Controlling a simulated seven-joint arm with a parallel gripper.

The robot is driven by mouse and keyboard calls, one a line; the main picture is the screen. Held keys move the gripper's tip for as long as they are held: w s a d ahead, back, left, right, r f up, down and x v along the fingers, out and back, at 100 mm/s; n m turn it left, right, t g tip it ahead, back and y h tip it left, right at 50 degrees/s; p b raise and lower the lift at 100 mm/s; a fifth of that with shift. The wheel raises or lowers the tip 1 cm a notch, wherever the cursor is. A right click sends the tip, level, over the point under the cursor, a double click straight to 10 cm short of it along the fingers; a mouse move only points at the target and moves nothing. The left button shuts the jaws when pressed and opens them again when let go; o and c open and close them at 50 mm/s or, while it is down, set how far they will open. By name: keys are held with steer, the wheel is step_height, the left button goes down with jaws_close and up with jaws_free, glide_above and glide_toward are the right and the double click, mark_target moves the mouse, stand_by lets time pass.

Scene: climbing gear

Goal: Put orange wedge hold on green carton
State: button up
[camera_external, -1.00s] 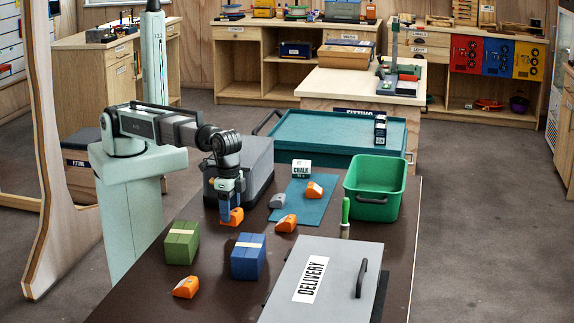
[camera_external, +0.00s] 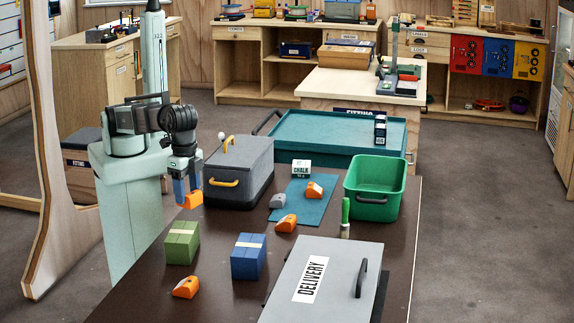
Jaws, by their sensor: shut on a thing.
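My gripper (camera_external: 188,198) is shut on an orange wedge hold (camera_external: 191,201) and holds it above the table's left edge, left of the grey box. The green carton (camera_external: 181,243) stands on the table below and in front of it, with a pale band across its top. The held wedge is apart from the carton. Other orange wedges lie on the table: one in front of the carton (camera_external: 186,288), one near the middle (camera_external: 286,223), and one on the teal mat (camera_external: 314,190).
A blue carton (camera_external: 248,256) stands right of the green one. A grey box (camera_external: 240,172) with a yellow handle stands behind. A grey hold (camera_external: 277,201), chalk box (camera_external: 301,168), green bin (camera_external: 375,188), green-handled brush (camera_external: 345,218) and grey DELIVERY case (camera_external: 325,280) are further right.

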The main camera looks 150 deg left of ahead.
mark_target(180, 231)
steer(key=w+d+r, duration=0.1)
steer(key=d+r, duration=0.2)
steer(key=d, duration=0.1)
steer(key=shift+s+a+f+n, duration=0.1)
steer(key=shift+f+n, duration=0.45)
steer(key=shift+f, duration=1.15)
steer(key=shift+s+a+f+n, duration=0.1)
steer(key=shift+f+n, duration=0.5)
steer(key=shift+f, duration=1.05)
steer(key=shift+s+a+f+n, duration=0.1)
steer(key=shift+f+n, duration=0.45)
steer(key=shift+f, duration=1.15)
steer(key=shift+f, duration=0.1)
steer(key=o, duration=1.1)
steer(key=shift+c, duration=0.2)
step_height(180, 231, up, 12)
